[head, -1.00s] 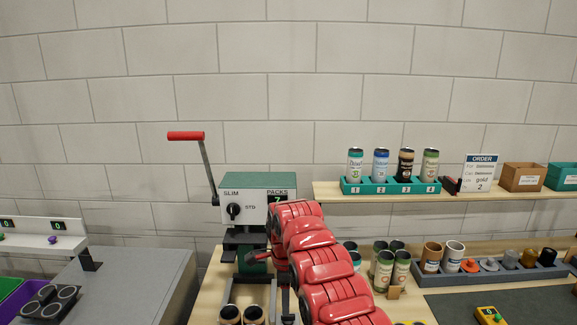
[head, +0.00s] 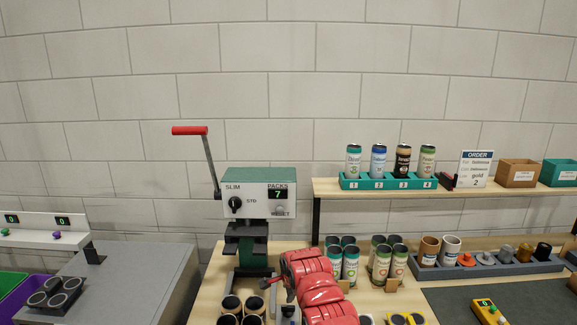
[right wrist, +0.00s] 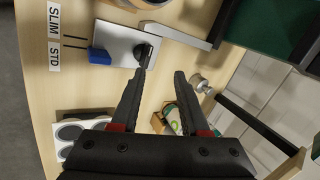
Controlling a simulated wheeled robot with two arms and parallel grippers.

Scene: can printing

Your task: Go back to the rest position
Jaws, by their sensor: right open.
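My right arm, with red links, reaches in from the bottom middle of the head view. Its dark gripper (head: 270,284) is low in front of the press machine (head: 262,206). In the right wrist view the two black fingers (right wrist: 164,66) are apart with nothing held between them. The machine has a white front, a green top, a SLIM/STD dial, a display reading 7 and a RESET label. Its red lever handle (head: 189,130) is raised at the left. My left gripper is not in view.
Groups of cans (head: 350,266) stand on the bench right of the machine. Dark cups (head: 231,304) stand at the front. A teal rack (head: 390,184) with cans and an order card (head: 475,169) are on the shelf. A grey table (head: 150,270) is at the left.

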